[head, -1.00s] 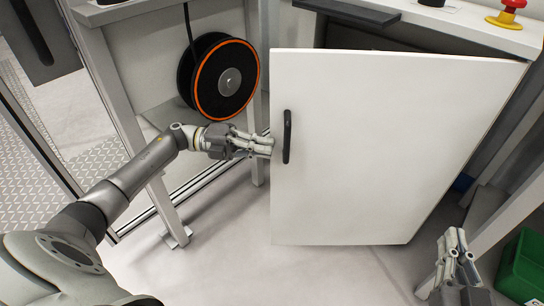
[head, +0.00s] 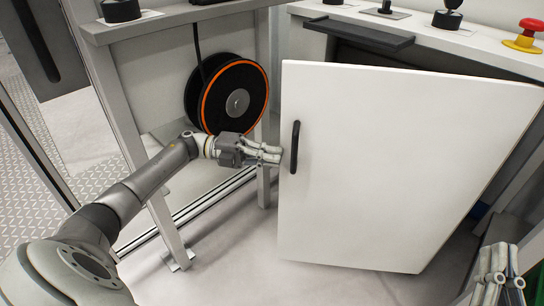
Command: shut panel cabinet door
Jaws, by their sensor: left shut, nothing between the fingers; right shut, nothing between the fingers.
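The white panel cabinet door (head: 385,180) stands ajar, with its hinge side at the right and its free edge at the left, swung out from the cabinet. Its black handle (head: 295,147) is upright near the free edge. My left gripper (head: 279,154) is shut and empty, with its fingertips at the door's free edge, just left of the handle; I cannot tell whether they touch. My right gripper (head: 497,264) is shut and empty at the lower right, apart from the door.
A cable reel (head: 234,94) with an orange rim hangs behind my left gripper. A counter with a red emergency button (head: 524,34) and black controls runs above the door. A grey post (head: 165,222) stands at the left. The floor below the door is clear.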

